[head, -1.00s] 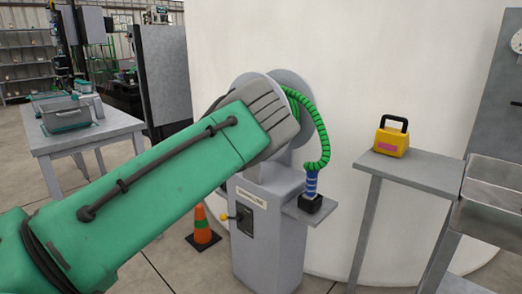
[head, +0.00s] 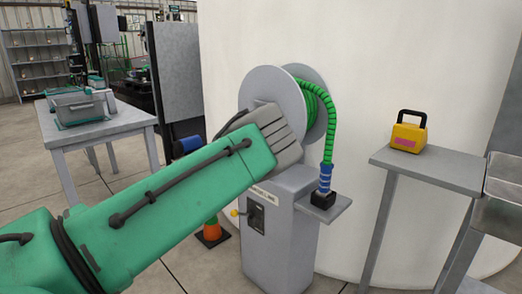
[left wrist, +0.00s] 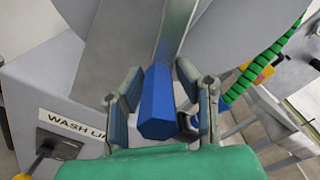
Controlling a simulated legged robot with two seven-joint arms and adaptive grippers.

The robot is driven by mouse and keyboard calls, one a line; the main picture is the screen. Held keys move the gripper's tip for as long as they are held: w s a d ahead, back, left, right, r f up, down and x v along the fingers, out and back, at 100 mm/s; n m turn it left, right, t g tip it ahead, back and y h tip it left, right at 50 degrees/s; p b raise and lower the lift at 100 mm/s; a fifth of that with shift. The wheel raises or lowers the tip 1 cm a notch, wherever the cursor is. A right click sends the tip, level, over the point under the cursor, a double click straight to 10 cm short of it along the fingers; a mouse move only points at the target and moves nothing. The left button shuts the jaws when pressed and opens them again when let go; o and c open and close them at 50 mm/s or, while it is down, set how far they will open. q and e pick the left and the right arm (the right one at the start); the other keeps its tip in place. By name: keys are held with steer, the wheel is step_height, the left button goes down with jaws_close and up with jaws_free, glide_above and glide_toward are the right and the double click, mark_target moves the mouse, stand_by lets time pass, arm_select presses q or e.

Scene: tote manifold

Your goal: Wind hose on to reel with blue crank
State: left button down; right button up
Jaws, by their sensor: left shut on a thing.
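The grey-flanged reel (head: 262,88) stands on a grey pedestal, with green hose wound between its discs. The free hose (head: 331,125) leaves the top and hangs to a blue-banded end (head: 325,178), upright in a black block on a small shelf. The blue crank handle (left wrist: 156,105) is six-sided; a blue piece also shows left of my wrist in the head view (head: 187,145). My left gripper (left wrist: 162,72) is shut on the handle, its fingers on either side. In the head view my wrist hides these fingers and part of the near disc. My right gripper is not in view.
A grey table (head: 430,168) with a yellow box (head: 408,136) stands right. A large pale tank (head: 400,60) is close behind the reel. A table with a bin (head: 80,107) stands left.

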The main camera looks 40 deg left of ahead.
arm_select(q)
steer(key=shift+a+r, duration=0.15)
steer(key=c, duration=1.4)
jaws_free()
steer(key=shift+c, duration=0.2)
steer(key=shift+o, duration=0.6)
steer(key=shift+a, duration=0.1)
steer(key=s+a, duration=0.1)
steer(key=s, duration=1)
steer(key=shift+s+f, duration=0.2)
steer(key=shift+s, duration=0.2)
